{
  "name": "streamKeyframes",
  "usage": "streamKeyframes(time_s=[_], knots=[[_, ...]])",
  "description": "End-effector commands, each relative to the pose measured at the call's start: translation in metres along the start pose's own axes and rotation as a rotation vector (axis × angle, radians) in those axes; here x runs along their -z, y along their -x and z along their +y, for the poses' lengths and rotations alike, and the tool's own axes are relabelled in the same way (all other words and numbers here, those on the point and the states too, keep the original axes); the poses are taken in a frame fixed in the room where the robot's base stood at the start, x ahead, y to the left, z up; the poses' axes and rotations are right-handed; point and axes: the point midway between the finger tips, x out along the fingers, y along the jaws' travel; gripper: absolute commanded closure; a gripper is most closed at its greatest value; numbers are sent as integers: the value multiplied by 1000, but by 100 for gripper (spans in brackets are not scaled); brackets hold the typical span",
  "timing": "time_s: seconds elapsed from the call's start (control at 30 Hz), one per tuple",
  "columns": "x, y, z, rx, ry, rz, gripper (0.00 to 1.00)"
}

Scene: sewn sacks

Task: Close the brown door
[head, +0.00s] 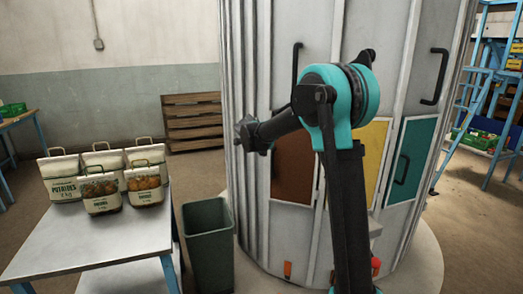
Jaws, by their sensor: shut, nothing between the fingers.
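The brown door (292,172) is a small panel low on the front of a large grey-white round cabinet (245,60). My arm crosses in front of its top and right side, and I see no handle on it. I cannot tell from this view whether it stands flush or ajar. My gripper (243,134) is shut and empty. It appears up and to the left of the brown door, near the cabinet's left side, and points left. I cannot tell its distance from the cabinet.
A yellow door (376,145) and a teal door (411,160) with a black handle sit right of the brown one. A grey bin (208,245) stands left of the cabinet base. A metal table (80,245) holds several sacks (100,190). A blue ladder (470,95) stands right.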

Motion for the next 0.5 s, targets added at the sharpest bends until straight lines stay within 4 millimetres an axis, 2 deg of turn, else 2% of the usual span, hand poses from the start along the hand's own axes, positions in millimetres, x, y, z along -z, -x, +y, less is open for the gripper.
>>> streamKeyframes(time_s=[0.03, 0.17, 0.3, 0.5], knots=[[0, -12, 0, 0, -1, 1, 100], [0, -36, 0, 0, -2, 0, 100], [1, -49, -16, 0, -1, 1, 100], [0, -59, -26, -1, -1, 0, 100]])
